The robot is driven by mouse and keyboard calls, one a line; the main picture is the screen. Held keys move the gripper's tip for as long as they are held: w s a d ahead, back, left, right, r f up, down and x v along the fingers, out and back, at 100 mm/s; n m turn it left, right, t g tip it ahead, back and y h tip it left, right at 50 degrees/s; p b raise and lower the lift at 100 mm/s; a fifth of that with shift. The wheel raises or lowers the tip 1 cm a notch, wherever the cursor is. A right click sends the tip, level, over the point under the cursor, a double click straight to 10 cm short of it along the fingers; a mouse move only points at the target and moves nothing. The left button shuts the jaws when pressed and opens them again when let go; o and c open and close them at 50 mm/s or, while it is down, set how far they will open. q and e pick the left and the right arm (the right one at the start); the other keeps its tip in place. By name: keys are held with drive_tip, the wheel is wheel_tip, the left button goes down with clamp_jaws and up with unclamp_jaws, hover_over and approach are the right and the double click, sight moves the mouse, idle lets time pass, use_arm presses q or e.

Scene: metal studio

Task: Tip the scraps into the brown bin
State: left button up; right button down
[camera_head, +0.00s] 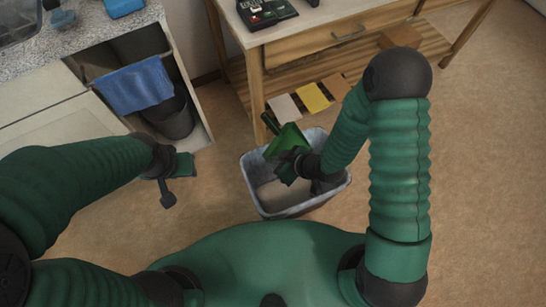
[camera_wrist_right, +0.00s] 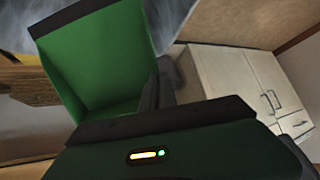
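A green dustpan (camera_head: 288,138) is in my right gripper (camera_head: 293,170), tilted over an open bin. The dustpan (camera_wrist_right: 95,62) also shows large in the right wrist view, its inner face bare where I can see it. The bin (camera_head: 268,205) stands on the floor in front of me, with a grey rim and a pale beige inside. My right gripper is at the bin's mouth and appears shut on the dustpan's handle, partly hidden. I can make out no scraps. My left gripper (camera_head: 174,178) hangs empty left of the bin, its fingers unclear.
A wooden table (camera_head: 330,35) with a slatted lower shelf stands behind the bin. Coloured cards (camera_head: 312,97) lie on that shelf. At the left, a counter cabinet holds a dark bin (camera_head: 170,118) and a hanging blue towel (camera_head: 135,86). The floor at the right is clear.

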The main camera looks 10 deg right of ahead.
wheel_tip(320, 180, up, 7)
drive_tip(key=g+h+p, duration=0.2)
drive_tip(key=h+p, duration=0.1)
drive_tip(key=p, duration=0.3)
drive_tip(key=g+h+p, duration=0.2)
drive_tip(key=g+p, duration=0.1)
drive_tip(key=p, duration=0.3)
drive_tip(key=shift+w+a+f+h, duration=0.1)
drive_tip(key=shift+a+h, duration=0.05)
drive_tip(key=shift+h, duration=0.55)
drive_tip(key=shift+f+g, duration=0.1)
drive_tip(key=shift+g, duration=0.2)
